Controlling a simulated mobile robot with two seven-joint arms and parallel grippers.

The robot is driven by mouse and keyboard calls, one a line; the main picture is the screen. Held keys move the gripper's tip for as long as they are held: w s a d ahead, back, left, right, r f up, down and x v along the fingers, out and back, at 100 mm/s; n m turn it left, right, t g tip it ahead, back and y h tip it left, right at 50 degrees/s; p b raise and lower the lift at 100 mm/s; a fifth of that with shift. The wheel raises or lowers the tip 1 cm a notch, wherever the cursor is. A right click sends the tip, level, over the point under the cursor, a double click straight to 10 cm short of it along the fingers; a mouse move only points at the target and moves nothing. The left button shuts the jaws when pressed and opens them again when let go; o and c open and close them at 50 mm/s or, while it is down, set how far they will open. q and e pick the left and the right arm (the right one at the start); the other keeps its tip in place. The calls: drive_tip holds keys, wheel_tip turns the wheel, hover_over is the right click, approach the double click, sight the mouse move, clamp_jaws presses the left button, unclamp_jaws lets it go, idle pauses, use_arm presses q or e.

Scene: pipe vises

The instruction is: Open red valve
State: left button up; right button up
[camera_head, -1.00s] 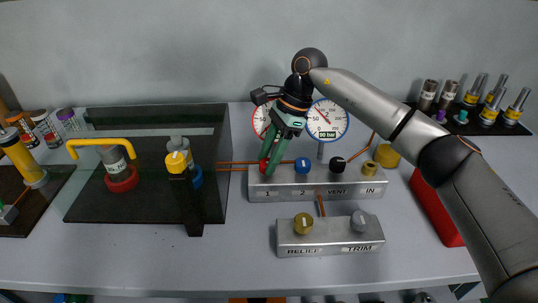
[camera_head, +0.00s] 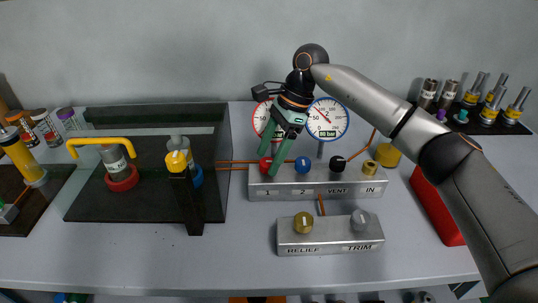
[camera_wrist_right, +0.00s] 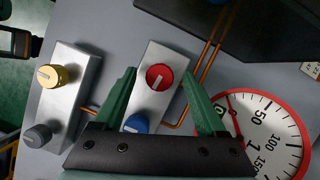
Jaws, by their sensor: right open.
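The red valve knob (camera_head: 265,165) sits at the left end of the silver manifold block (camera_head: 330,190), above the mark 1. In the right wrist view the red knob (camera_wrist_right: 159,77) shows a pale bar across its face and lies between the spread fingers. My right gripper (camera_head: 271,158) is open, its green fingers pointing down on either side of the red knob in the head view. Whether the fingers touch the knob cannot be told. It also shows in the right wrist view (camera_wrist_right: 162,95). My left gripper is not in view.
A blue knob (camera_head: 302,165), black knob (camera_head: 337,166) and brass knob (camera_head: 369,168) stand on the same block. A red-rimmed gauge (camera_wrist_right: 262,130) is close beside the fingers. A lower block holds the RELIEF knob (camera_head: 303,223) and TRIM knob (camera_head: 360,220). Copper pipes (camera_head: 235,166) run left.

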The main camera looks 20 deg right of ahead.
drive_tip(key=v, duration=1.2)
drive_tip(key=shift+p, duration=0.3)
drive_tip(key=shift+a, duration=0.1)
